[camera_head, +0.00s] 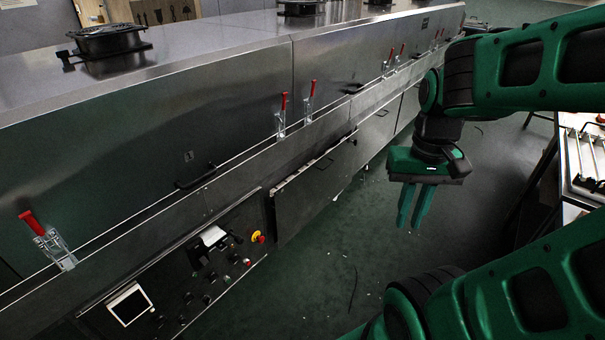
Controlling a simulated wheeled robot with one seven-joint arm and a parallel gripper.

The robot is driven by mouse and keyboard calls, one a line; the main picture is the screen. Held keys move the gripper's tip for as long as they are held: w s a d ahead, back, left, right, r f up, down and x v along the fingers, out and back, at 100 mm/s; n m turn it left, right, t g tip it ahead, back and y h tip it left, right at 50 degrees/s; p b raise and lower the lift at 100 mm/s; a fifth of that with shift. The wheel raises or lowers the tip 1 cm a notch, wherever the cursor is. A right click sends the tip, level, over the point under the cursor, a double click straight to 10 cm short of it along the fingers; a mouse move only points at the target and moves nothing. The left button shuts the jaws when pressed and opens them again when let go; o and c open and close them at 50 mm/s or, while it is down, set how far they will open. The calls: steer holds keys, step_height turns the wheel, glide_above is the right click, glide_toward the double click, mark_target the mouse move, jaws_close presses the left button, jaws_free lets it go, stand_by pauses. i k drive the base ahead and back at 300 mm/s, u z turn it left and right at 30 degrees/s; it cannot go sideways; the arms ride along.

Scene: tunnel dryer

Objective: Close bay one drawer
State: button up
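The drawer (312,190) that seems to be bay one's is a steel front low on the long dryer, just right of the control panel. Its top edge stands out a little from the dryer body, with a dark gap at its left side, so it looks slightly open. Which bay it belongs to is not readable. My gripper (410,227) hangs in the air to the right of the drawer, fingers pointing down, apart from the dryer and empty. Its two green fingers sit close together; from this angle I cannot tell whether they are open or shut.
Red-handled toggle clamps (281,115) line the dryer's (210,110) front edge. The control panel (190,265) has a yellow-ringed red button (257,237). A table (575,165) with metal parts stands at right. Green floor (320,270) before the drawer is mostly clear, with small scraps.

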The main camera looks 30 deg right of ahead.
mark_target(297, 202)
steer(key=u, duration=0.35)
steer(key=i, duration=0.9)
steer(key=z, duration=1.35)
steer(key=i, duration=0.5)
